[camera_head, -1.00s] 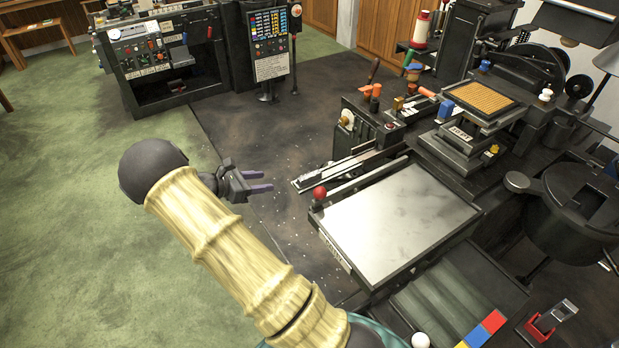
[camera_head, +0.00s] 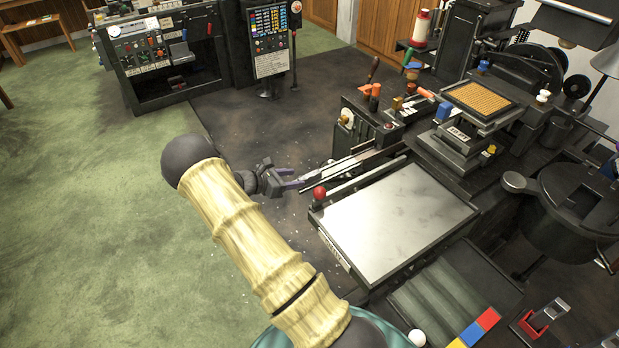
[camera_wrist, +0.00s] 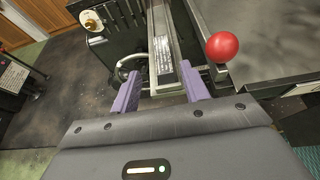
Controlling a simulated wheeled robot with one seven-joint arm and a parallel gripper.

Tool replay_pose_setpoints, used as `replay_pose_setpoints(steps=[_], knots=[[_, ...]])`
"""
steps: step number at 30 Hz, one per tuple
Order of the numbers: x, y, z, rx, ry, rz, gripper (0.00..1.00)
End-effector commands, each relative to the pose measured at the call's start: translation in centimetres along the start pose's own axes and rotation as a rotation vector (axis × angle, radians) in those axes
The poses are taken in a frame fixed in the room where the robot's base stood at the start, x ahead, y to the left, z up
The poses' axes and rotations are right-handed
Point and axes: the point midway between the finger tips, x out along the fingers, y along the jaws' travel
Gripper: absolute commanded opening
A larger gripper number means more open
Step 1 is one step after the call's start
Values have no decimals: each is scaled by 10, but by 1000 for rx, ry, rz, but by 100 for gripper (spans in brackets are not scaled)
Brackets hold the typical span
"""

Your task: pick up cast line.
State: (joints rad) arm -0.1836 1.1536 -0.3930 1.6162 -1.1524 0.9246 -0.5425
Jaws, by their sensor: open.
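A long narrow metal strip, which looks like the cast line (camera_head: 352,170), lies on a dark rail at the left side of the machine; I cannot clearly separate it from the rail. In the wrist view a long bar with a printed label (camera_wrist: 163,52) runs away from me, its near end close to the gap between the fingers. My gripper (camera_head: 296,182) is open with purple fingers, at the near left end of the rail. In the wrist view my gripper (camera_wrist: 160,88) shows nothing held. Whether the right finger touches the rail is unclear.
A red ball knob (camera_head: 319,193) stands just right of the gripper and also shows in the wrist view (camera_wrist: 222,47). A pale flat slab (camera_head: 395,222) lies beyond it. Machine controls (camera_head: 375,105) stand behind the rail. The floor at left is free.

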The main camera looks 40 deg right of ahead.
Motion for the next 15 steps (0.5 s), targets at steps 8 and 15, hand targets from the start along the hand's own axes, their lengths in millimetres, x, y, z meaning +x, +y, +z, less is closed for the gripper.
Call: replay_pose_setpoints(steps=[8,15], knots=[[30,-6,10,-1,0,-4,45],[52,-5,6,0,1,0,45]])
